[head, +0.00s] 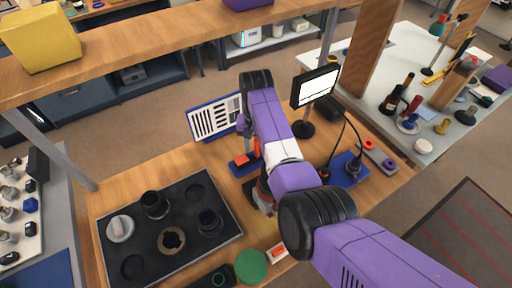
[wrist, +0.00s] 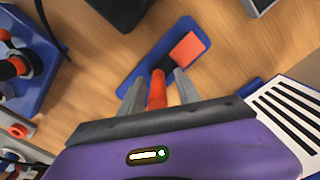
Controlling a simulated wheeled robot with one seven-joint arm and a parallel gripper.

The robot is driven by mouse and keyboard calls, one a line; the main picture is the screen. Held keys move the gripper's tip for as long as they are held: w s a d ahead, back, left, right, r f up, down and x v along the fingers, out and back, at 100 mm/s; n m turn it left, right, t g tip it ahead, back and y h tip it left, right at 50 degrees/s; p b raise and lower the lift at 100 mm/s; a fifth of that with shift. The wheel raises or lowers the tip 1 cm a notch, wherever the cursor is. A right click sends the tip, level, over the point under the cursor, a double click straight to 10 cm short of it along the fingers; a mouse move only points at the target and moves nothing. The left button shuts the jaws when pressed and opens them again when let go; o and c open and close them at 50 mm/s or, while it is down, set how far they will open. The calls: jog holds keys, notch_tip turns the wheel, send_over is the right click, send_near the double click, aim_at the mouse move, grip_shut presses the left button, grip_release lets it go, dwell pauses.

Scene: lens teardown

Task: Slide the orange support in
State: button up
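A blue fixture (wrist: 137,76) lies on the wooden bench and carries a flat orange block (wrist: 187,48) at one end. An upright orange-red post (wrist: 157,92) with a dark section by its top stands beside the block. In the head view the fixture (head: 236,168) and orange block (head: 241,160) show just left of my arm. My gripper (wrist: 160,76) is over the fixture, its two grey fingers on either side of the post, with wood or blue showing between each finger and the post. I cannot tell which orange part is the support.
A black tray (head: 190,247) with several lens parts is at the left of the bench. A striped chart panel (head: 214,117) stands behind the fixture. A small screen (head: 316,86) on a stand and a blue cable box (head: 349,169) are to the right.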

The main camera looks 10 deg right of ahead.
notch_tip(320, 180, up, 7)
jog(key=shift+r, duration=0.1)
jog(key=shift+w, duration=0.1)
dwell(0.6)
